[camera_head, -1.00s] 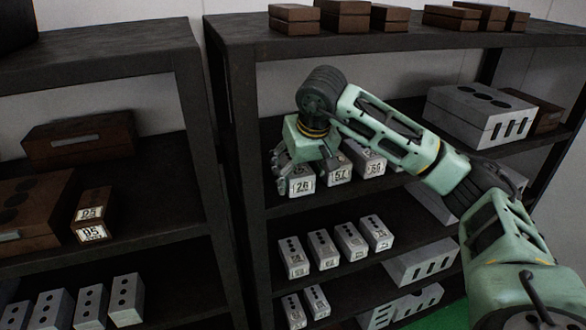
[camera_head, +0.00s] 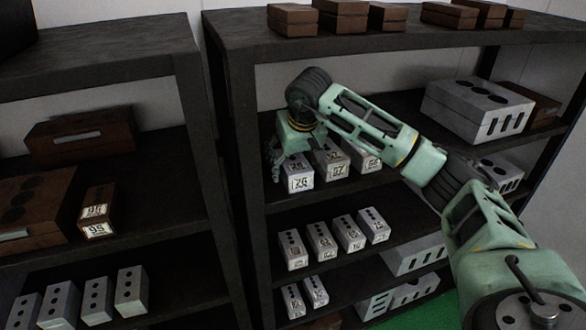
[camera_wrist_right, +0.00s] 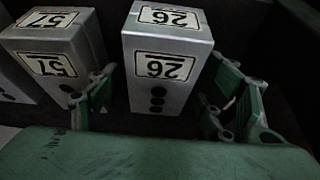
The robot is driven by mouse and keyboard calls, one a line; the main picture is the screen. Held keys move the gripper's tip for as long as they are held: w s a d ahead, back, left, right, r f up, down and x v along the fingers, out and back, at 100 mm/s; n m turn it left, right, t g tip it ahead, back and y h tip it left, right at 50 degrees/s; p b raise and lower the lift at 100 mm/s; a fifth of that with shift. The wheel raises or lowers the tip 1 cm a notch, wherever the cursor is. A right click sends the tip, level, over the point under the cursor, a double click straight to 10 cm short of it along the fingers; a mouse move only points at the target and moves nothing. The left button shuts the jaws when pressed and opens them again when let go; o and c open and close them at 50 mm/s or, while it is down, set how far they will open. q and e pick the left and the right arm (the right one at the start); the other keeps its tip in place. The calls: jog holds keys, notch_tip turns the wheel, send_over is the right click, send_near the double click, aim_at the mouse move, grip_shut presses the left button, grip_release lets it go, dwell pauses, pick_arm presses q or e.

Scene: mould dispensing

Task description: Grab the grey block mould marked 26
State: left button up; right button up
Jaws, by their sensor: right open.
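The grey block mould marked 26 (camera_head: 300,180) stands on the middle shelf of the right rack, leftmost in a row of grey blocks. In the right wrist view the mould (camera_wrist_right: 167,55) shows its 26 labels upside down and dark round holes in its face. My right gripper (camera_head: 283,158) is at the mould's rear left in the head view. In the wrist view its open fingers (camera_wrist_right: 168,98) are spread to either side of the mould, with visible gaps and no clear contact. My left gripper is out of view.
A grey block marked 57 (camera_wrist_right: 55,55) stands close beside the mould, near one finger. Another labelled grey block (camera_head: 366,160) follows in the row. The rack's dark upright (camera_head: 240,150) is close on the left. More grey blocks (camera_head: 319,240) fill the shelf below.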

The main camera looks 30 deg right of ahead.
jog(key=shift+f, duration=0.1)
jog(key=shift+c, duration=0.2)
grip_shut()
dwell(0.9)
